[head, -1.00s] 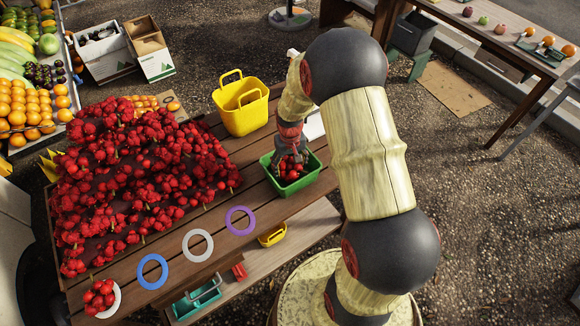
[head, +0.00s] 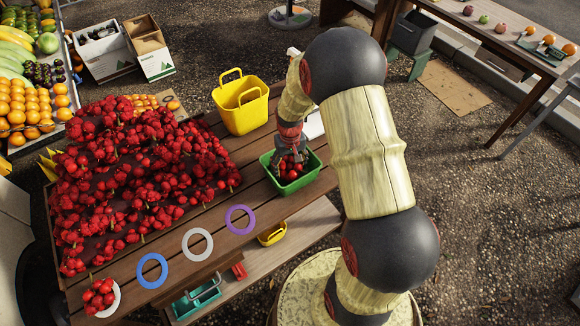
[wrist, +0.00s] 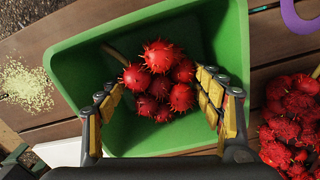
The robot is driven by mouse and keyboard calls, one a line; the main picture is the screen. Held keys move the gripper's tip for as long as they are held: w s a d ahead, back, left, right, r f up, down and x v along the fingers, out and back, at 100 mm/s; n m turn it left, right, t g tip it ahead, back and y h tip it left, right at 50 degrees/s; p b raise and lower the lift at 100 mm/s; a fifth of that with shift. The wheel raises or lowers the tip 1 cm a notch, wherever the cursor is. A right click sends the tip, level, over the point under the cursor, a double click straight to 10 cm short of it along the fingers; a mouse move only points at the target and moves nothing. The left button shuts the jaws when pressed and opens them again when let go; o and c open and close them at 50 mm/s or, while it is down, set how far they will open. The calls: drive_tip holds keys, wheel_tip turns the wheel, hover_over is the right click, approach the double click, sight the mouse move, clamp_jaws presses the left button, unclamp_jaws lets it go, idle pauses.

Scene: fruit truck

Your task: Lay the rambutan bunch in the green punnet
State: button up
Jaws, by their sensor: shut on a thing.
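The green punnet (head: 308,184) stands on the wooden table below my gripper. It also fills the middle of the wrist view (wrist: 218,28). The rambutan bunch (head: 291,172) is red and spiny, with a pale stem, and is inside the punnet's walls. In the wrist view the bunch (wrist: 160,82) sits between my fingers. My gripper (wrist: 158,88) points down into the punnet and is shut on the bunch, one finger on each side. I cannot tell whether the bunch touches the punnet's floor. In the head view my gripper (head: 291,152) is partly hidden by its own wrist.
A big rambutan heap (head: 140,180) covers the table's left. Purple (head: 240,220), white (head: 198,245) and blue (head: 152,271) rings lie along the front edge. Another bunch (head: 99,296) sits on a white ring at the near corner. A yellow basket (head: 242,113) stands behind the punnet.

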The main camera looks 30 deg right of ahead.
drive_tip(key=shift+f+b, duration=0.45)
drive_tip(key=shift+f, duration=0.35)
idle(1.2)
drive_tip(key=o, duration=1)
wheel_tip(320, 180, up, 15)
drive_tip(key=p, duration=1)
idle(1.0)
idle(0.4)
